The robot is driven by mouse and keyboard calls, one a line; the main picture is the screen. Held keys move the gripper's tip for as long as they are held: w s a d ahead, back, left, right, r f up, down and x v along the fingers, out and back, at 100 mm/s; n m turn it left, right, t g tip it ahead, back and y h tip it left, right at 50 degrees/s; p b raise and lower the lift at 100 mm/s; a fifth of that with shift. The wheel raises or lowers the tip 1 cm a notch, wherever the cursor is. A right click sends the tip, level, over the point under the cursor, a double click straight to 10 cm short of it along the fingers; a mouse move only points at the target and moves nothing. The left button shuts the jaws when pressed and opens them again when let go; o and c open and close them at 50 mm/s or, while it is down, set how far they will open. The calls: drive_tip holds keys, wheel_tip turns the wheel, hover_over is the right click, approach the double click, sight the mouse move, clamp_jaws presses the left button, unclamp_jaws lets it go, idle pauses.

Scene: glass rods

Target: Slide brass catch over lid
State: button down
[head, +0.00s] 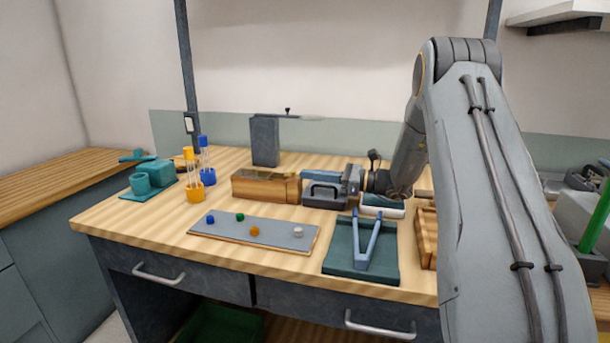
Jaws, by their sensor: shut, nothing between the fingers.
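A long wooden box (258,188) lies at the back middle of the bench. A brownish, brass-like piece (294,188) shows at its right end; it is too small to tell whether it is the catch or how it sits against the lid. My gripper (318,178) is shut and empty, pointing left, just right of the box's right end. It is above or behind a dark grey block with a handle (324,196). I cannot tell whether the fingers touch anything.
A grey tray (215,230) with small coloured pieces and a dark green tray (361,273) with blue-grey tongs (368,240) lie in front. Yellow and blue stands with glass rods (194,190) stand left. A dark upright block (265,140) stands behind. A wooden rack (427,235) is right.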

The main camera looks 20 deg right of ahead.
drive_tip(key=b+v, duration=0.1)
drive_tip(key=v, duration=1.1)
drive_tip(key=shift+d, duration=0.25)
